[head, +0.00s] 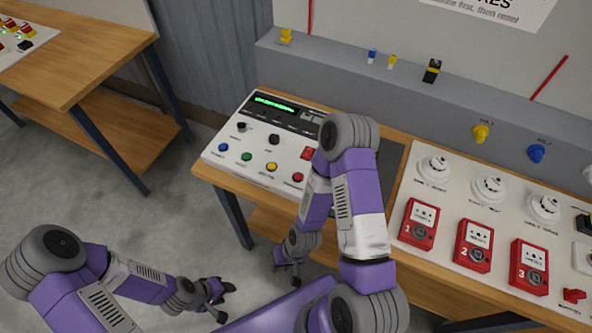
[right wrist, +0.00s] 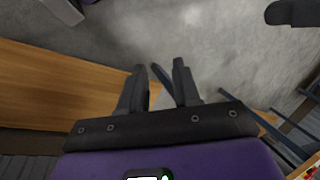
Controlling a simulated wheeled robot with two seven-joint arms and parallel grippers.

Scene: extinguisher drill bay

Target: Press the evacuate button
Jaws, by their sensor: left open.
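A white control panel (head: 225,152) stands on the wooden bench in the head view, with a lit green display. Its front row has a blue button (head: 223,147), a green button (head: 246,156), a yellow button (head: 271,166) and a red button (head: 297,177). The labels are too small to read, so I cannot tell which is evacuate. My left gripper (head: 220,300) is open and empty above the floor. My right gripper (head: 287,267) hangs low before the bench; its fingers (right wrist: 161,72) are apart and empty.
Right of the panel, a white board (head: 408,210) holds red call points (head: 473,246) and round white detectors (head: 489,188). My right arm covers part of the bench between them. Another wooden table (head: 90,65) stands at the left. Grey floor lies open between.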

